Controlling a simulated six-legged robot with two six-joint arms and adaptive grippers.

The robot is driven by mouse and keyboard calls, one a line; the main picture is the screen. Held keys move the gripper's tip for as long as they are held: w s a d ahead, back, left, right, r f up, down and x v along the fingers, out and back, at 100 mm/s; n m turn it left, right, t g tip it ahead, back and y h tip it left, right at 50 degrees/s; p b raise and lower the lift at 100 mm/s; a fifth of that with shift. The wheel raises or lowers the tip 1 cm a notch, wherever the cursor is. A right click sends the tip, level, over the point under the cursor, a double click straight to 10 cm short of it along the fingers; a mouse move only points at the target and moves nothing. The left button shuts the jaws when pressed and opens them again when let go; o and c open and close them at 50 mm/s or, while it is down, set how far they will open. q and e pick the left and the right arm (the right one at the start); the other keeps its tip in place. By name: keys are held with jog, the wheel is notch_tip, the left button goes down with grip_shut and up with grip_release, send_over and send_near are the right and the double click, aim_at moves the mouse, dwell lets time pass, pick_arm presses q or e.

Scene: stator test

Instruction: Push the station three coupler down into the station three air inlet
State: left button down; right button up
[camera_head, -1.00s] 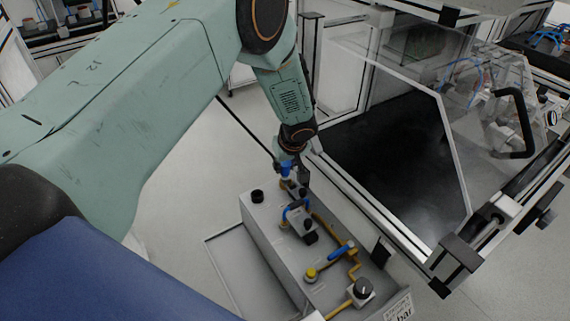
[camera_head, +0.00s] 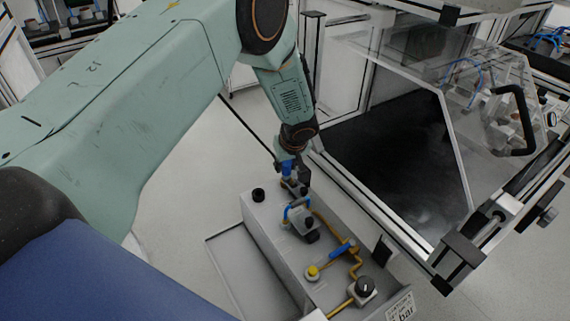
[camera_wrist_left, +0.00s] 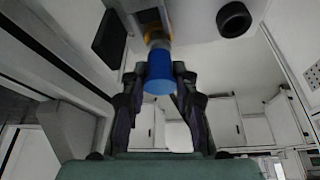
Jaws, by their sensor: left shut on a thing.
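The station three coupler is a blue cylinder (camera_wrist_left: 158,76), held between the fingers of my left gripper (camera_wrist_left: 158,70) in the left wrist view. My left gripper is shut on it. A brass-coloured fitting (camera_wrist_left: 154,38), which looks like the air inlet, lines up with the coupler's far end against the pale panel. The coupler seems to meet it, but I cannot tell how deep it sits. In the head view the blue coupler (camera_head: 287,167) shows at the left gripper (camera_head: 294,175), over the far end of the grey pneumatic box. My right gripper is not in view.
A clear-doored enclosure (camera_head: 445,130) stands close on the right. Open floor (camera_head: 180,215) lies to the left.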

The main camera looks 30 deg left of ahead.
pick_arm(q)
jog(key=shift+s+f+b, duration=0.45)
jog(key=shift+s+f, duration=0.15)
jog(key=c, duration=1.4)
grip_release()
jog(key=o, duration=0.4)
jog(key=shift+w+r, duration=0.15)
jog(key=shift+o, duration=0.2)
jog(key=shift+r, duration=0.15)
jog(key=shift+d+r, duration=0.1)
jog(key=shift+r, duration=0.1)
jog(key=s+v, duration=0.1)
jog(key=v, duration=0.7)
jog(key=shift+s+r, duration=0.2)
jog(key=shift+r, duration=0.05)
jog(key=shift+r, duration=0.1)
